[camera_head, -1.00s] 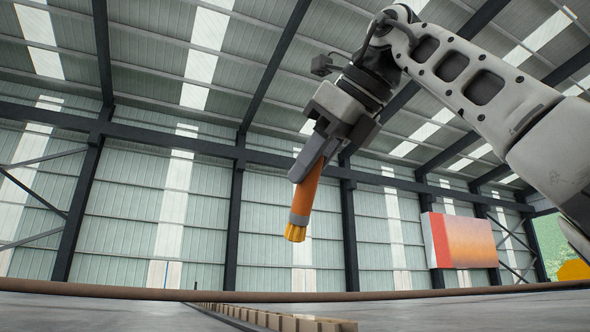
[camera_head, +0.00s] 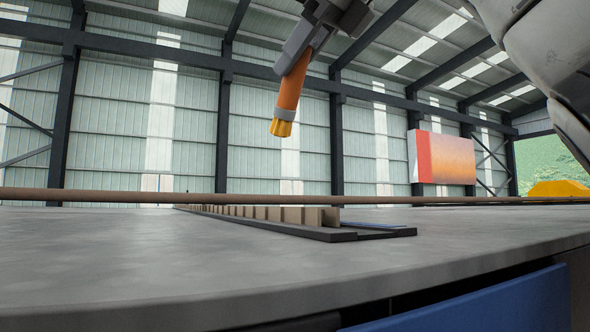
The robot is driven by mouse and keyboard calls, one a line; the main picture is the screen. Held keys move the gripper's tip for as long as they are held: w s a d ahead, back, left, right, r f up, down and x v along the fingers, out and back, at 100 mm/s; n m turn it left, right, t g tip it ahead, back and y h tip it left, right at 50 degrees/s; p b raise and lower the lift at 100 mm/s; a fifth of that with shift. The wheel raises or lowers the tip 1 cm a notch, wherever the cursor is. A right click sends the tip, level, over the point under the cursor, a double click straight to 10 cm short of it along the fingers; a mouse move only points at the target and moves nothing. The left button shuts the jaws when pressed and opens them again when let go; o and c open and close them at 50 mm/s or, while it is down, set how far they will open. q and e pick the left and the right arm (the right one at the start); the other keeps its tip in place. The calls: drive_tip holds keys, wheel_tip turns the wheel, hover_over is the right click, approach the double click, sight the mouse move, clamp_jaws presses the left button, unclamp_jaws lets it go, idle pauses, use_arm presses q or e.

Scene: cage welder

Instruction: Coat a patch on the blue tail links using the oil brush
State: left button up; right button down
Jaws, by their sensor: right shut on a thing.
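My right gripper (camera_head: 298,48) comes in from the upper right and is shut on the oil brush (camera_head: 291,88). The brush has an orange handle, a grey band and yellow bristles pointing down and slightly left. It hangs in the air, well above the table. On the table a long dark tray (camera_head: 357,236) runs away from me with a row of tan upright pieces (camera_head: 292,214). A thin blue strip (camera_head: 372,225) lies at its near right end; I cannot tell whether it belongs to the blue tail links. My left gripper is not in view.
The grey table (camera_head: 150,255) fills the lower view, mostly bare left and in front of the tray. A brown rod (camera_head: 110,195) spans the view low across the far side. A blue panel (camera_head: 480,308) is below the table's front edge. A red-orange box (camera_head: 445,158) stands behind.

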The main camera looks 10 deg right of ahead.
sight(290, 91)
idle(0.6)
drive_tip(key=shift+w+a+f+b, duration=0.2)
drive_tip(key=shift+w+f+b, duration=0.1)
drive_tip(key=shift+f, duration=0.2)
drive_tip(key=shift+w+a+f+b, duration=0.2)
drive_tip(key=shift+f+b, duration=0.1)
drive_tip(key=shift+f, duration=0.15)
